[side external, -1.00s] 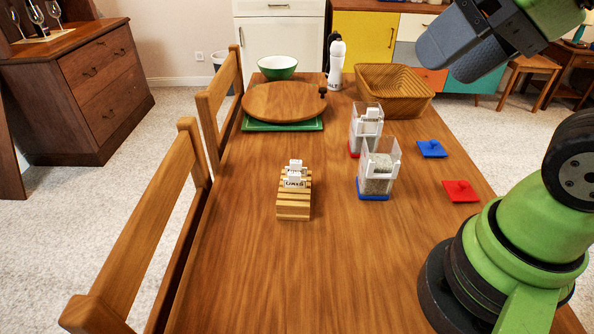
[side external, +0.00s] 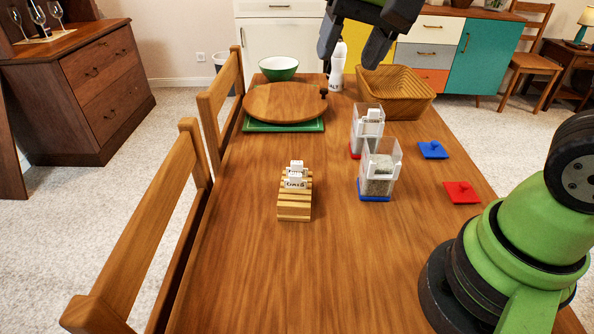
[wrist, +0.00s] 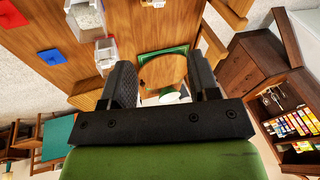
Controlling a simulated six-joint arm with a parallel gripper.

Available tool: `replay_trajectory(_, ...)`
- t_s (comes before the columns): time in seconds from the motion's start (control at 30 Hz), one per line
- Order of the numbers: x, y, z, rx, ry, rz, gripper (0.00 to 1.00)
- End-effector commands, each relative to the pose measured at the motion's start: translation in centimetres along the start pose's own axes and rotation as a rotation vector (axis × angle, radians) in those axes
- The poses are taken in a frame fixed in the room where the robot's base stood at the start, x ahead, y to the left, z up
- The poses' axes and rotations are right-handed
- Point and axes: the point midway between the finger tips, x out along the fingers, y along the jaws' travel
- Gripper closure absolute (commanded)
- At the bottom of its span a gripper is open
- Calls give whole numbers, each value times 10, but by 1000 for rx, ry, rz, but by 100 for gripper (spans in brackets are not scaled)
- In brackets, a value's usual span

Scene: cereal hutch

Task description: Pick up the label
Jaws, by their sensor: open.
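Two small white labels with dark lettering stand in a striped wooden holder (side external: 294,208) on the table in the side external view. The front label (side external: 295,184) seems to read "OATS"; the one behind it (side external: 296,168) is too small to read surely. My gripper (side external: 357,58) is open and empty, high above the far part of the table, well away from the holder. In the wrist view my gripper (wrist: 163,80) shows two spread dark fingers with nothing between them close by. The holder is mostly out of the wrist view.
Two clear canisters, one with a blue base (side external: 380,172) and one with a red base (side external: 367,130), stand right of the holder. Blue (side external: 433,150) and red (side external: 462,192) lids lie farther right. A round wooden board (side external: 284,101), green bowl (side external: 277,68), bottle (side external: 336,68) and basket (side external: 397,90) are behind.

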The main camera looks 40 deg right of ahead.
Motion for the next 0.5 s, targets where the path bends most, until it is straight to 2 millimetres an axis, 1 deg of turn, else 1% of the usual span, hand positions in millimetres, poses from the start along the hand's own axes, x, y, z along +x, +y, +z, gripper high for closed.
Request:
replay_trajectory(0.03, 19, -6, -10, 28, -33, 37, 45)
replay_trajectory(0.1, 44, -12, -22, 69, -65, 82, 45)
replay_trajectory(0.17, 66, -15, -31, 104, -90, 122, 45)
replay_trajectory(0.2, 81, -17, -35, 125, -105, 147, 45)
replay_trajectory(0.3, 115, -18, -43, 172, -133, 202, 45)
replay_trajectory(0.4, 141, -17, -46, 204, -152, 244, 45)
replay_trajectory(0.5, 157, -16, -47, 224, -161, 268, 45)
